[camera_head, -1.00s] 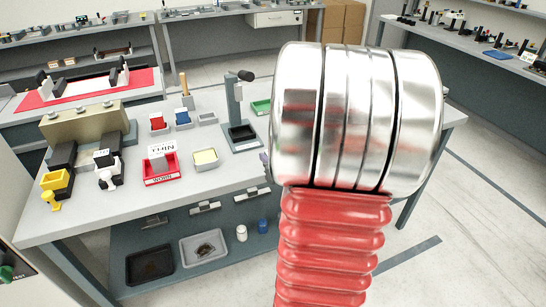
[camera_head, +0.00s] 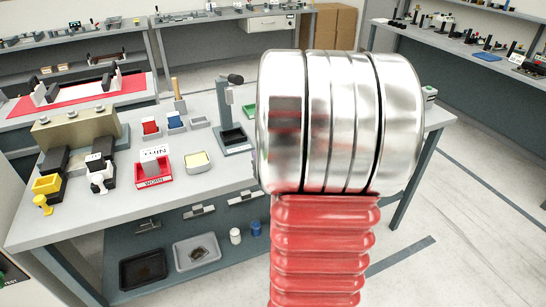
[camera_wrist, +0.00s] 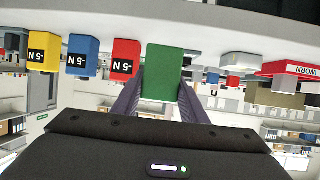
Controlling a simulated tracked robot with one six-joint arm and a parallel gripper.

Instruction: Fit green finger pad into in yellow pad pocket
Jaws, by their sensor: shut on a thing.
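A green block (camera_wrist: 163,73), which I take as the green finger pad, is in my gripper (camera_wrist: 161,92) in the wrist view. The two dark fingers are shut on its sides. A yellow open-topped pocket (camera_head: 46,185) is at the left front of the bench in the head view, on a black fixture jaw, with a yellow knob (camera_head: 42,202) in front of it. The pad is apart from the pocket. My arm fills the middle of the head view, and my gripper is hidden there.
The bench (camera_head: 110,222) also bears a red WORN tray (camera_head: 153,182), a pale yellow block in a grey tray (camera_head: 198,161), a tan fixture block (camera_head: 75,130) and a dark stand (camera_head: 228,110). Yellow (camera_wrist: 44,54), blue (camera_wrist: 82,55) and red (camera_wrist: 125,57) labelled blocks show in the wrist view.

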